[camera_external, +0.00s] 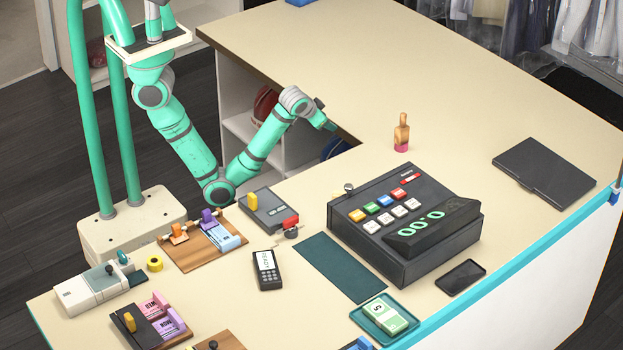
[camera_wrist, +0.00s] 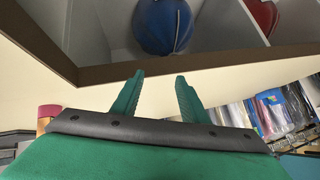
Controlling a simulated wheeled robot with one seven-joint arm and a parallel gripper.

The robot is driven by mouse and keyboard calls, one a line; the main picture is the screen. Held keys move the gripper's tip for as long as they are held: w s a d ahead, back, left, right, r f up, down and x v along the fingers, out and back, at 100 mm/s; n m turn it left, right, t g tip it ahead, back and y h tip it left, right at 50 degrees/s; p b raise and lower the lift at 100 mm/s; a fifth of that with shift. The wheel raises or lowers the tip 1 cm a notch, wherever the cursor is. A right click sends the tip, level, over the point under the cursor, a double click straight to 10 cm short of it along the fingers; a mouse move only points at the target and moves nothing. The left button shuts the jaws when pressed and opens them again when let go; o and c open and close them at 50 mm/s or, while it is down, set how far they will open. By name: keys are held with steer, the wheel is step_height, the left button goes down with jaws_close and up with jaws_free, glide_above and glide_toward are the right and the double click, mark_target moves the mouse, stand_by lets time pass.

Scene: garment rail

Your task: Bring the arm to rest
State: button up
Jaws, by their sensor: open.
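My arm is teal with grey joints and bends down and up again beside the counter in the external view. My gripper (camera_external: 326,124) is raised above the counter's inner edge, left of the cash register. In the wrist view my gripper (camera_wrist: 160,90) shows two green fingers standing apart with nothing between them. Beyond the fingers is the counter's edge and shelving under it.
The counter (camera_external: 400,60) holds a cash register (camera_external: 405,225), a stamp (camera_external: 402,132), a black folder (camera_external: 543,173), a card terminal (camera_external: 267,270) and a green tray (camera_external: 385,320). Shelves (camera_external: 240,125) sit below. Garments (camera_external: 590,30) hang at the back right. The counter's far part is mostly clear.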

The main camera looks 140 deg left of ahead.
steer(key=d+f+n+t+h, duration=0.1)
steer(key=d+f, duration=0.4)
steer(key=f, duration=0.6)
steer(key=d+f+n+t, duration=0.15)
steer(key=d+f, duration=0.35)
steer(key=f, duration=0.6)
steer(key=d+f+n+t+h, duration=0.15)
steer(key=d+f, duration=0.35)
steer(key=f, duration=0.6)
steer(key=w+d+r+m+t, duration=0.2)
steer(key=d+m+t, duration=0.15)
steer(key=d, duration=0.35)
steer(key=w+d+r+m+t, duration=0.2)
steer(key=w+d+m, duration=0.15)
steer(key=d, duration=0.35)
steer(key=w+d+r+m+t, duration=0.2)
steer(key=d+m, duration=0.3)
steer(key=d, duration=0.2)
steer(key=s+d+r+m+t+h, duration=0.2)
steer(key=d+r+m+t+h, duration=0.1)
steer(key=d+r, duration=0.6)
steer(key=s+d+r+m+t+h, duration=0.3)
steer(key=d+r+m+t, duration=0.1)
steer(key=d+r, duration=0.4)
steer(key=shift+d+r+m, duration=0.4)
steer(key=shift+d+m, duration=0.4)
steer(key=shift+s, duration=0.1)
